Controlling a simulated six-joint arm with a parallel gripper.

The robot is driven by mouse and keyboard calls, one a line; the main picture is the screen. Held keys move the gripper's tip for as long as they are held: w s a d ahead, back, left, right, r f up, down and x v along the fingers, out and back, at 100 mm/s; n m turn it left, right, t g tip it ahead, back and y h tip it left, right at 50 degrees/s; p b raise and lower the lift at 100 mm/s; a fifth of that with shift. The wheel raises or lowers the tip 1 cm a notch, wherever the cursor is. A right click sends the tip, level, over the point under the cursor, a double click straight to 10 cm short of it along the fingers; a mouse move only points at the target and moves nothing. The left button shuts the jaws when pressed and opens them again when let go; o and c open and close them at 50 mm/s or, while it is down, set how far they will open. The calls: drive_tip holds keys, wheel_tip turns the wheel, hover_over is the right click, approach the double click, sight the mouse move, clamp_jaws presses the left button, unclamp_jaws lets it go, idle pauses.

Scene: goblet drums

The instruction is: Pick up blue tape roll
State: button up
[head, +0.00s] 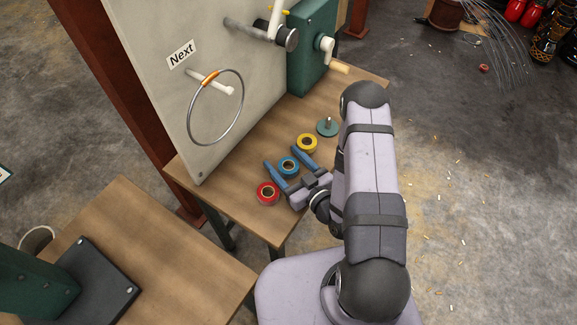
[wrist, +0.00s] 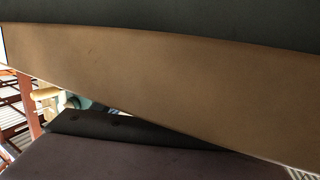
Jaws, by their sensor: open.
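The blue tape roll (head: 289,167) lies flat on the wooden table, between a red tape roll (head: 267,193) and a yellow tape roll (head: 307,143). My gripper (head: 282,157) is open, with one blue finger on each side of the blue roll in the head view. I see a gap between the roll and the right finger; the left finger is close to its edge. I cannot tell the fingers' exact height above the table. In the wrist view no tape roll can be made out; a brown surface and dark shapes fill it.
A pale upright panel (head: 180,80) with a wire ring (head: 216,107) hanging from a peg stands behind the rolls. A teal disc with a post (head: 327,127) is to the right of the yellow roll. A green box with a crank (head: 312,45) stands at the back.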

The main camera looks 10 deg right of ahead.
drive_tip(key=shift+x, duration=1.1)
drive_tip(key=c, duration=1.1)
drive_tip(key=shift+c, duration=0.2)
drive_tip(key=shift+r, duration=0.1)
drive_tip(key=shift+r, duration=3.65)
drive_tip(key=shift+d+r+p, duration=0.1)
drive_tip(key=shift+r+p, duration=0.3)
drive_tip(key=shift+r, duration=0.8)
